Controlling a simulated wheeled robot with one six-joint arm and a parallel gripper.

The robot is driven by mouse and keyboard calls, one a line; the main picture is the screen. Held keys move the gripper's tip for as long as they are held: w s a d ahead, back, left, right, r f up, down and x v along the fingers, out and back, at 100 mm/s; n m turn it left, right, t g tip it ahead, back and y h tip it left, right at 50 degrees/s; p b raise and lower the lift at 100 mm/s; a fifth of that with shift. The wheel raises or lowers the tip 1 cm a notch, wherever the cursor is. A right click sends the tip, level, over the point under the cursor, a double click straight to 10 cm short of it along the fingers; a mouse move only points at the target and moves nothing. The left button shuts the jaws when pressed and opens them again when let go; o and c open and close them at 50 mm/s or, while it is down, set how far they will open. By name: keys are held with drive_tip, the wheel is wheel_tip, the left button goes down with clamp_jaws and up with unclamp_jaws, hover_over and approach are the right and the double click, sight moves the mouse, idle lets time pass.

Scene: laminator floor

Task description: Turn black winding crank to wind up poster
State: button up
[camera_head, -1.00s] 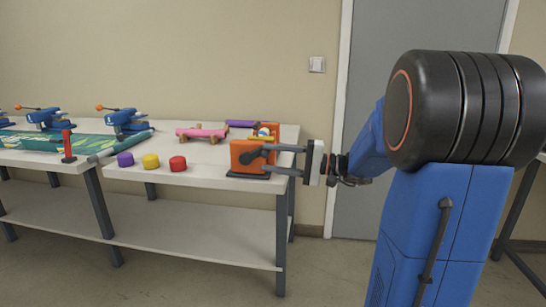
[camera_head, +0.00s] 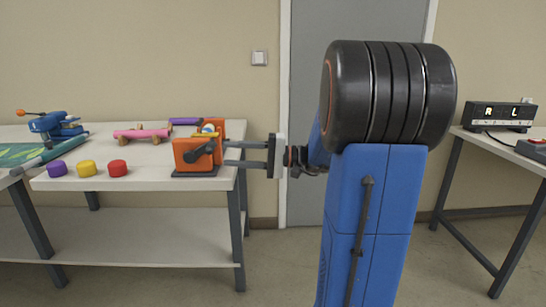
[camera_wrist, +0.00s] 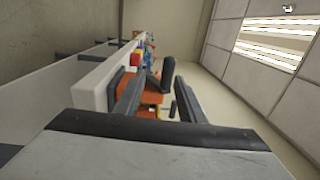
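The black winding crank (camera_head: 203,150) sticks out of the front of an orange winder block (camera_head: 189,160) near the right end of the table. My gripper (camera_head: 224,153) is just right of the crank, its two fingers level and pointing left at it. The fingers are apart with nothing visibly held between them. In the wrist view my gripper (camera_wrist: 158,92) shows spread fingers, with the black crank (camera_wrist: 167,74) beyond them near the right finger. Whether a finger touches it, I cannot tell. A green and blue printed sheet (camera_head: 16,154), perhaps the poster, lies at the far left.
Purple, yellow and red knobs (camera_head: 117,168) stand along the table's (camera_head: 130,184) front edge. A blue clamp tool (camera_head: 52,124) is at left. A second table with a display box (camera_head: 500,115) stands at right.

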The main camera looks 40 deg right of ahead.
drive_tip(key=v, duration=1.2)
drive_tip(key=shift+s+d, duration=0.2)
drive_tip(key=s+a+f+n+g+h, duration=0.1)
drive_tip(key=s+a+f+g, duration=0.15)
drive_tip(key=a, duration=0.35)
drive_tip(key=s+a+f+g+h, duration=0.2)
drive_tip(key=a+f+g, duration=0.1)
drive_tip(key=a, duration=0.4)
drive_tip(key=s+a+f+n+g+h, duration=0.1)
drive_tip(key=s+a+f+g, duration=0.15)
drive_tip(key=a, duration=0.35)
drive_tip(key=s+f+n+t+h, duration=0.1)
drive_tip(key=s+f+n+h, duration=0.4)
drive_tip(key=s+f+h, duration=0.4)
drive_tip(key=s+a+h, duration=0.1)
drive_tip(key=s+h, duration=0.1)
drive_tip(key=s, duration=0.1)
drive_tip(key=shift+t, duration=0.4)
